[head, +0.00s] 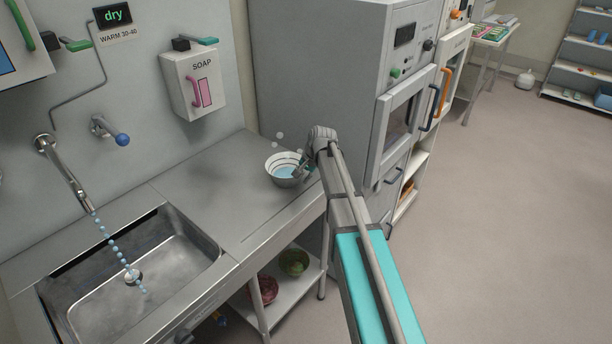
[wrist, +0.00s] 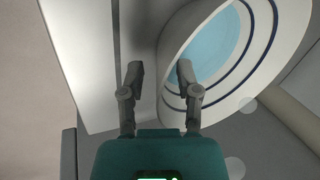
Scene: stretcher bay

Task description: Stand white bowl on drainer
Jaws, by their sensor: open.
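The white bowl (head: 283,178) is upright on the steel counter (head: 205,182), near its right end beside the grey cabinet. Its inside looks light blue, like water, and dark blue rings run round it. My gripper (head: 304,168) is at the bowl's right side in the head view. In the wrist view the bowl (wrist: 255,70) fills the upper right. My gripper (wrist: 160,72) is open there, one finger overlapping the bowl's rim and the other outside it. I cannot tell whether a finger touches the bowl. No separate drainer rack is plain in view.
A sink (head: 140,285) lies to the left, with blue drops falling from the tap (head: 65,172). A soap box (head: 193,83) hangs on the wall. The grey cabinet (head: 320,75) stands close behind my gripper. A red bowl (head: 266,288) and a green bowl (head: 294,262) sit on the lower shelf.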

